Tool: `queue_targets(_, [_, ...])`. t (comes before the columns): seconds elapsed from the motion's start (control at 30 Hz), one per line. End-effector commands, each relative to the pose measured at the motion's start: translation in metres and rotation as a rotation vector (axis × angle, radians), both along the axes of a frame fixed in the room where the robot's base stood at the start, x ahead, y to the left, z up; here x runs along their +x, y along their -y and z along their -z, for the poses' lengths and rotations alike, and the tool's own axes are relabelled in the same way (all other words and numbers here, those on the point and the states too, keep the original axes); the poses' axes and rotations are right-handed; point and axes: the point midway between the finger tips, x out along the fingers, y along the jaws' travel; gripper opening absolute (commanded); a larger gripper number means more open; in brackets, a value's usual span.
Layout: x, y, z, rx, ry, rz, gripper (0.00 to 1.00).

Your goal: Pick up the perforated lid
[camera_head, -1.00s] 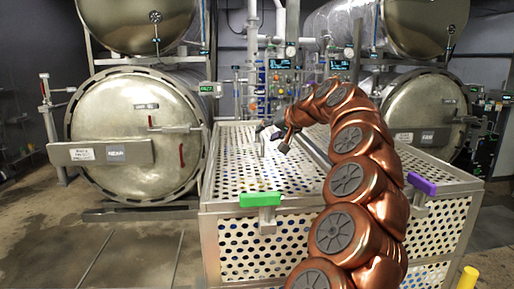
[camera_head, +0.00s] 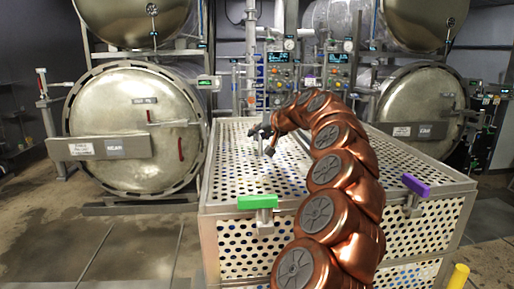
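The perforated lid (camera_head: 235,168) is a pale sheet full of round holes, lying flat across the top of a large perforated crate (camera_head: 320,235). My gripper (camera_head: 262,141) is over the left rear part of the lid, pointing down and left. Its two dark fingers are spread apart, with a small light upright piece, perhaps a handle of the lid, between or just behind them. Contact cannot be made out at this size. My copper-coloured arm hides the middle and part of the right side of the lid.
A green clamp (camera_head: 257,202) and a purple clamp (camera_head: 416,186) sit on the crate's front rim. Round steel autoclave doors (camera_head: 135,115) stand at left and right. Pipes and control panels (camera_head: 280,75) stand behind. A yellow post (camera_head: 458,276) is at lower right. Floor at left is clear.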

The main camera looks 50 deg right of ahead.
Motion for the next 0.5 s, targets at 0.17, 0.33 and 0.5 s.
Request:
queue_targets(0.17, [0.0000,-0.0001,0.0001,0.000,0.000,0.000,0.02])
queue_targets(0.33, [0.0000,-0.0001,-0.0001,0.000,0.000,0.000,0.00])
queue_targets(0.5, [0.0002,-0.0003,0.0000,-0.001,0.000,-0.001,0.00])
